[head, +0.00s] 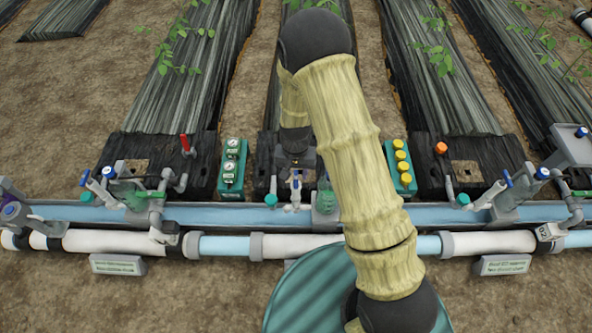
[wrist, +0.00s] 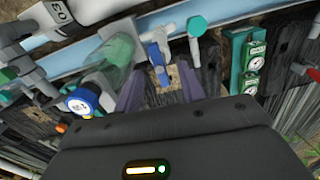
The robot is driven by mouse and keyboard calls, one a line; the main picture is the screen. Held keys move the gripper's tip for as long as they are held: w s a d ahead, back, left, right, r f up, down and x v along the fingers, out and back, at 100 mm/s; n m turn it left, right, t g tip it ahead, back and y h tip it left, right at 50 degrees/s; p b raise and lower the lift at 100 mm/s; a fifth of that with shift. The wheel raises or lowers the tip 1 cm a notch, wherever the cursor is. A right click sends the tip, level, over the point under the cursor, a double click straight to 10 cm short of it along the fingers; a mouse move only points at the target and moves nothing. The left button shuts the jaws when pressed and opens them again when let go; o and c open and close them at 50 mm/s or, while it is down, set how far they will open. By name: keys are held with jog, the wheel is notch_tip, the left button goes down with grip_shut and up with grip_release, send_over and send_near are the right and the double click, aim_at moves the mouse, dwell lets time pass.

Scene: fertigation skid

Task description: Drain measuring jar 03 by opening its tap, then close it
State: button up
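A grey tag marked 03 (wrist: 62,12) shows at the top left of the wrist view. Near it is a clear jar with green in it (wrist: 118,48), partly cut across by other fittings. In the head view a green jar (head: 325,201) stands at the middle of the pipe, partly behind my arm. A small tap with a blue handle (wrist: 157,53) lies ahead of my gripper (wrist: 160,88), in line with the gap between its fingers. The fingers are apart, and nothing is seen held.
Green gauge boxes (head: 232,168) stand left of my gripper, and a box with yellow knobs (head: 399,166) stands right. Blue and white pipes (head: 330,243) run across the front. A red lever (head: 184,143) stands farther left.

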aim_at(296, 177)
jog(key=shift+n, duration=0.5)
jog(key=shift+f, duration=0.15)
jog(key=shift+w+d+f+b, duration=0.1)
jog(key=shift+f+b, duration=0.85)
jog(key=shift+f, duration=1.2)
grip_shut()
